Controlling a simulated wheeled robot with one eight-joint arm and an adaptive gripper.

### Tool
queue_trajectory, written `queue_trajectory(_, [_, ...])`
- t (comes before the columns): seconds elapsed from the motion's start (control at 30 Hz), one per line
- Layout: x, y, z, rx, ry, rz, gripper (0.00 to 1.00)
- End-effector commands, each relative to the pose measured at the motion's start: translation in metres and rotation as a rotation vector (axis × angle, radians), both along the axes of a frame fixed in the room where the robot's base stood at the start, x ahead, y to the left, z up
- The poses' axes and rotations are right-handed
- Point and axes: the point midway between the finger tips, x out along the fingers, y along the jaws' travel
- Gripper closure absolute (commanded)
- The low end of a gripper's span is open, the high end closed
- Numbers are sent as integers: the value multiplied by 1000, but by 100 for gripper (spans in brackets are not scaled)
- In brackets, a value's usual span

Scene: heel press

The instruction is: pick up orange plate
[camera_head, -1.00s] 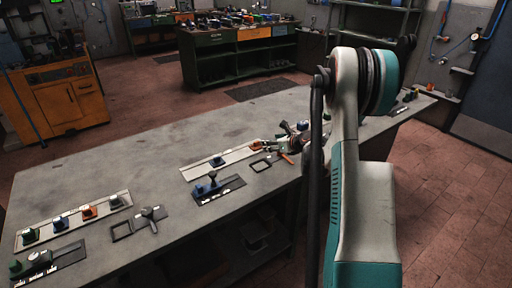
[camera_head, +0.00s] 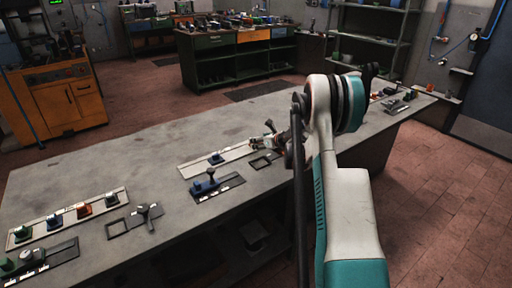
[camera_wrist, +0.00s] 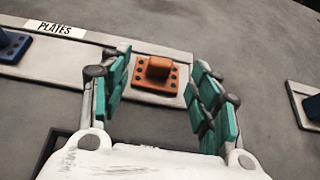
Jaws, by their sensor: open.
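The orange plate (camera_wrist: 145,84) lies on the pale strip labelled PLATES, with a raised orange block on top and dark holes around it. My gripper (camera_wrist: 158,73) is open, its teal-padded fingers on either side of the plate in the wrist view, with a gap to each. In the head view my gripper (camera_head: 270,137) is over the far end of the middle strip (camera_head: 193,169); the plate there is hidden or too small to make out. A blue plate (camera_wrist: 12,46) sits on the same strip to the left, also in the head view (camera_head: 216,158).
Another blue piece (camera_wrist: 312,106) sits on a separate pale strip at the right. In the head view, a left strip holds several coloured pieces, one orange (camera_head: 84,210). The grey bench (camera_head: 120,165) is clear behind.

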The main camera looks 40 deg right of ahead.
Motion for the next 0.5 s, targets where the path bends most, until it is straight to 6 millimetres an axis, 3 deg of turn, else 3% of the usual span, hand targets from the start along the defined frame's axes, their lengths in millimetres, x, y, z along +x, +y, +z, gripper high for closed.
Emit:
queue_trajectory(0.2, [24,0,-15,1,-1,0,43])
queue_trajectory(0.4, [25,0,-14,1,-1,0,43])
queue_trajectory(0.43, [25,0,-14,1,-1,0,46])
queue_trajectory(0.5, [25,0,-14,1,-1,0,61])
